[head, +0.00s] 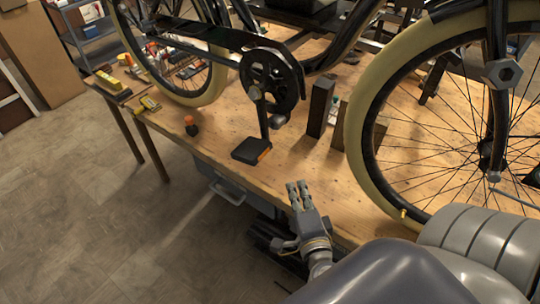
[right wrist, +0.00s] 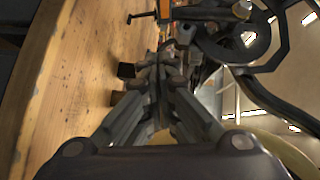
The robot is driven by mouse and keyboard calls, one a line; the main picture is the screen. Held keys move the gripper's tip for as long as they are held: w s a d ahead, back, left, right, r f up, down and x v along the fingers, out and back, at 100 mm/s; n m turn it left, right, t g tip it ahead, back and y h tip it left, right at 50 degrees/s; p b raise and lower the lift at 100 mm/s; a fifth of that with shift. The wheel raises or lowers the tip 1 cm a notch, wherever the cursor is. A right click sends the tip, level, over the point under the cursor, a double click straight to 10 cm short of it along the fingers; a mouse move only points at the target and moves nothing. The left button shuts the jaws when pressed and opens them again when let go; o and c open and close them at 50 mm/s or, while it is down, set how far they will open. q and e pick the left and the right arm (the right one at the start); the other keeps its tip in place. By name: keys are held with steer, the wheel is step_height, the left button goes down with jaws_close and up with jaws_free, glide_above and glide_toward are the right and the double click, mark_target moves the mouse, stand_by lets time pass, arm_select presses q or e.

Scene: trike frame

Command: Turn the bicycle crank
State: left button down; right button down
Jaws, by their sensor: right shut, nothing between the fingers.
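The trike's crank (head: 264,118) hangs down from a dark round chainring (head: 270,82) in the head view. A black pedal with orange reflectors (head: 251,151) is at its lower end, just above the wooden table. The chainring also shows in the right wrist view (right wrist: 238,42), at the upper right. My right gripper (head: 298,187) is at the table's front edge, to the right of and nearer than the pedal, apart from it. Its fingers are shut and empty, and they show in the right wrist view (right wrist: 158,65). My left gripper is not in view.
A cream-tyred wheel (head: 362,140) stands close on the right, and another wheel (head: 215,85) stands at the left. Dark upright blocks (head: 319,107) stand on the table (head: 215,140) right of the crank. A small orange-topped object (head: 190,125) sits near the table's left edge.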

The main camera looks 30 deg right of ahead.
steer(key=w+a+p+x, duration=0.1)
steer(key=a+p+x, duration=0.1)
steer(key=x, duration=1.1)
steer(key=shift+a+f, duration=0.2)
steer(key=shift+f, duration=0.05)
steer(key=shift+s, duration=0.15)
steer(key=w+b, duration=0.1)
steer(key=f+m+b, duration=0.1)
steer(key=b, duration=0.1)
steer(key=shift+w+a+t, duration=0.3)
steer(key=shift+w+t, duration=0.05)
steer(key=shift+t, duration=0.05)
